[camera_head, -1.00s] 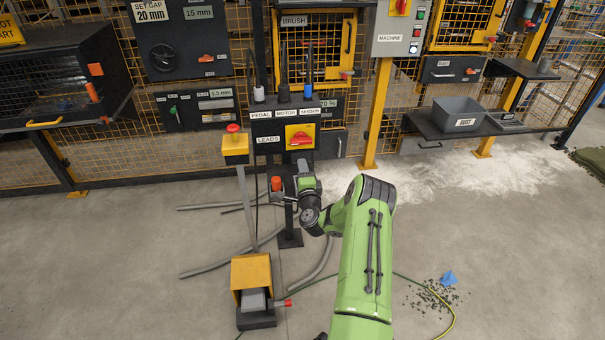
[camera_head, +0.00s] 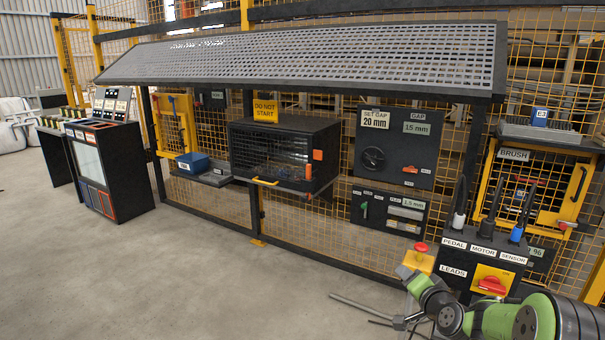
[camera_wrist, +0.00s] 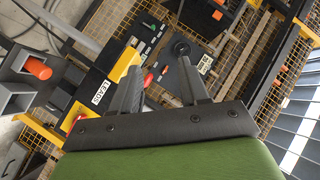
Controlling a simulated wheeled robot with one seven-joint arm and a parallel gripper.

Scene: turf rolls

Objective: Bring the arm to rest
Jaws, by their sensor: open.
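My green and grey arm (camera_head: 500,318) shows at the lower right of the head view, in front of the black LEADS box (camera_head: 470,268). My gripper shows in the wrist view (camera_wrist: 158,66) with its two grey fingers apart and nothing between them. Beyond the fingers lie the LEADS box's label (camera_wrist: 103,92), a yellow plate and a black panel, seen tilted. I cannot tell the exact distance from the fingers to these. Part of the arm is cut off by the lower right edge of the head view.
A blue box (camera_head: 192,162) sits on a shelf. A black bin unit (camera_head: 105,165) stands at left. The floor at lower left is clear.

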